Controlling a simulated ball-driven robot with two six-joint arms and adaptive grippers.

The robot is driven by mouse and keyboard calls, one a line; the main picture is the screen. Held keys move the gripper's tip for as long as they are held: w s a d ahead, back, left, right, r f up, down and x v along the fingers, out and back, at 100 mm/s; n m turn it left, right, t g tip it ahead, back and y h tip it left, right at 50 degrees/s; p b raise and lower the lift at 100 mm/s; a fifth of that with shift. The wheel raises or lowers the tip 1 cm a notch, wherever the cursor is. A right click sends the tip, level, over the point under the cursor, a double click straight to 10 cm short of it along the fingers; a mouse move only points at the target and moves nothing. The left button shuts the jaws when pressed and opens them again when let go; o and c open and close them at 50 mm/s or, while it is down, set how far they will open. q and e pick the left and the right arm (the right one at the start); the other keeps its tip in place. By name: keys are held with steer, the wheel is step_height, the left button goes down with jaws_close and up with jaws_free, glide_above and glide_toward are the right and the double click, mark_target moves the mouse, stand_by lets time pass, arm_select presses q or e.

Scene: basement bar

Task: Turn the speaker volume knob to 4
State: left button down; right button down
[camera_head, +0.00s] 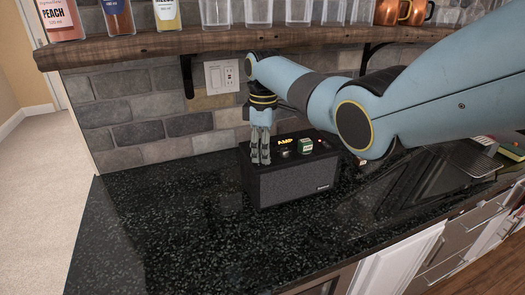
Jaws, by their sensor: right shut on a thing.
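The black speaker (298,182) stands on the dark counter against the brick wall, with a grey grille at its front. Its top carries a yellow AMP label (285,141) and a small green and white item (305,147). My right gripper (260,161) points straight down at the left end of the speaker top. Its fingers are shut on the volume knob, which they hide, so its setting cannot be read. My left gripper is not in view.
A wooden shelf (150,45) with bottles, clear glasses and copper mugs (390,12) runs above the counter. The speckled counter (150,225) is bare left of and in front of the speaker. Small items lie at the far right.

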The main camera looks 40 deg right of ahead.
steer(key=shift+m, duration=0.4)
steer(key=shift+m+p, duration=0.35)
steer(key=shift+m, duration=0.75)
steer(key=m, duration=1)
steer(key=shift+t, duration=0.3)
steer(key=m, duration=0.4)
steer(key=shift+m, duration=0.3)
steer(key=shift+r, duration=0.1)
steer(key=c, duration=1.1)
jaws_free()
